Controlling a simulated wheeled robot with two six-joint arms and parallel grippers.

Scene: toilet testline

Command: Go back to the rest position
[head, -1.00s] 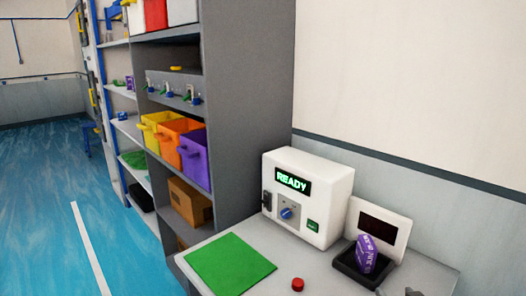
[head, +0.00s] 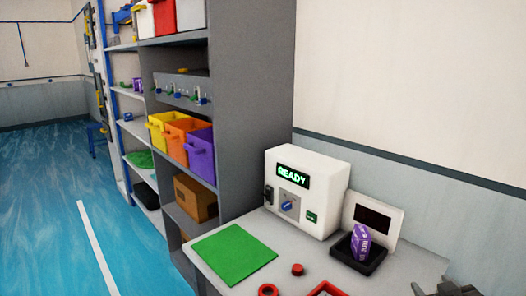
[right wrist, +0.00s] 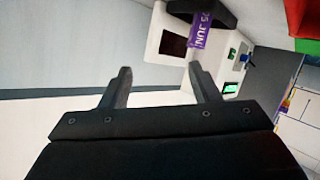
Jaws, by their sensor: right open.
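My right gripper (head: 440,287) shows at the bottom right edge of the head view, in front of the table. In the right wrist view the right gripper (right wrist: 160,70) has its two black fingers well apart with nothing between them. A purple item with white print (head: 360,242) stands in a black tray (head: 342,252). The purple item also shows upside down in the wrist view (right wrist: 202,33), beyond the fingers. My left gripper is not in view.
A white tester (head: 329,208) reading READY stands on the grey table (head: 218,263). Behind the tray is a white panel with a dark display (head: 390,213). A green mat (head: 233,255), red button (head: 297,269), red ring (head: 268,290) and red-rimmed tray (head: 325,290) are also there. Shelves (head: 232,110) stand left.

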